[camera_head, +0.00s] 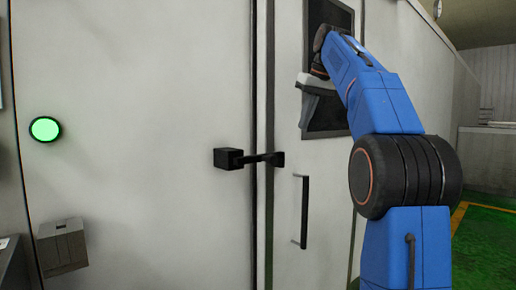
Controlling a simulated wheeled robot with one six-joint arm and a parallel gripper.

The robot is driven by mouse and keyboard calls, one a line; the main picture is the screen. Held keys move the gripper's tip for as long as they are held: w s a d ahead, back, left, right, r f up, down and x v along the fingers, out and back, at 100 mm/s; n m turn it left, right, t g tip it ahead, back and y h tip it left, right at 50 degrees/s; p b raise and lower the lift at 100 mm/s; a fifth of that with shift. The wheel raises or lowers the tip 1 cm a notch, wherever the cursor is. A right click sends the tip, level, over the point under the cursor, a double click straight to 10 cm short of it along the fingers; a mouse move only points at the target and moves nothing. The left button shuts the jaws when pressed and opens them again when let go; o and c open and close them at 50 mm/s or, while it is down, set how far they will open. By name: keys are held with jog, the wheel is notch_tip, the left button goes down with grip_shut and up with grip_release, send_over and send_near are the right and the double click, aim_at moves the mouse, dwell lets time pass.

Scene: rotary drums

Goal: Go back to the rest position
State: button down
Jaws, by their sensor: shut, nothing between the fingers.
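My blue arm rises on the right and bends up and left toward a dark window in the pale cabinet wall. My gripper (304,112) is at the arm's far end, in front of the left edge of the dark window (328,125). A light grey part shows at the wrist, with a dark narrow part below it. The fingers are small and hard to make out against the dark panel; they look closed with nothing held.
A large pale door (130,110) fills the left, with a black latch (248,159) at its right edge. A black vertical handle (304,212) is below the window. A green round button (45,129) and a grey box (62,246) are at left. Green floor (485,240) shows at right.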

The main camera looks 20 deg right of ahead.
jog(key=shift+a, duration=0.1)
jog(key=s+a+f+m, duration=0.1)
jog(key=s+a+f, duration=1.25)
jog(key=f, duration=0.35)
jog(key=s+a+f, duration=0.1)
jog(key=s+f, duration=0.6)
jog(key=f, duration=0.3)
jog(key=s+a+f, duration=0.2)
jog(key=s+f, duration=0.5)
jog(key=f, duration=0.3)
jog(key=s+a+f+h, duration=0.1)
jog(key=s+a+f, duration=0.1)
jog(key=s+f, duration=0.4)
notch_tip(320, 180, down, 4)
jog(key=shift+s+f, duration=0.15)
jog(key=shift+s, duration=0.25)
